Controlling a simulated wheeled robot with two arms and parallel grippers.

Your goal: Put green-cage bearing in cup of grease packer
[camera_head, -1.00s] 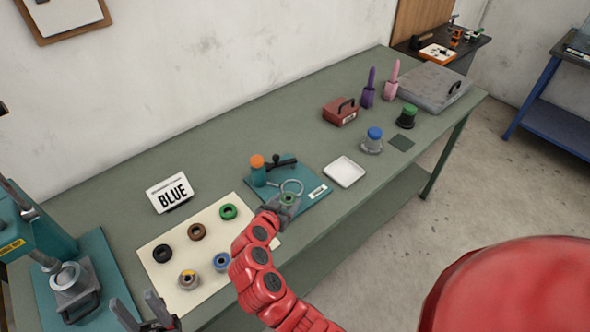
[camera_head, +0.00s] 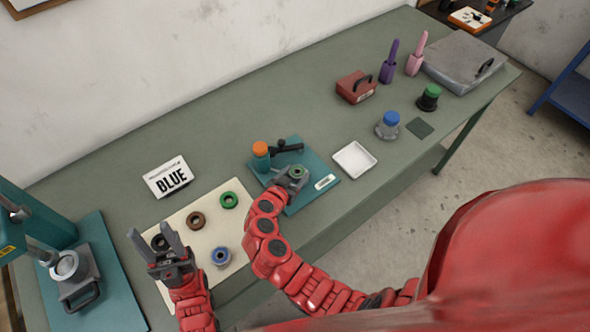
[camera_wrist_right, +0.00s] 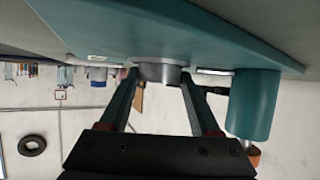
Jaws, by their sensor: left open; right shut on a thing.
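The green-cage bearing (camera_head: 296,172) is between the fingers of my right gripper (camera_head: 294,177), over the teal base (camera_head: 325,182) of the grease packer. In the right wrist view a grey round part (camera_wrist_right: 163,73), seemingly the bearing, sits between the two fingertips, close against the teal base (camera_wrist_right: 190,28). The packer's cup is hidden behind the gripper and bearing, so I cannot tell whether the bearing is inside it. The packer's orange-topped post (camera_head: 261,156) and black lever (camera_head: 287,146) stand behind. My left gripper (camera_head: 153,228) is open and empty above the cream mat.
The cream mat (camera_head: 177,214) holds a green ring (camera_head: 229,200), a brown ring (camera_head: 196,220), a black ring (camera_head: 159,242) and a blue bearing (camera_head: 221,256). A "BLUE" sign (camera_head: 168,177) stands behind. A white tray (camera_head: 355,160) lies right of the packer. A teal press (camera_head: 75,270) stands left.

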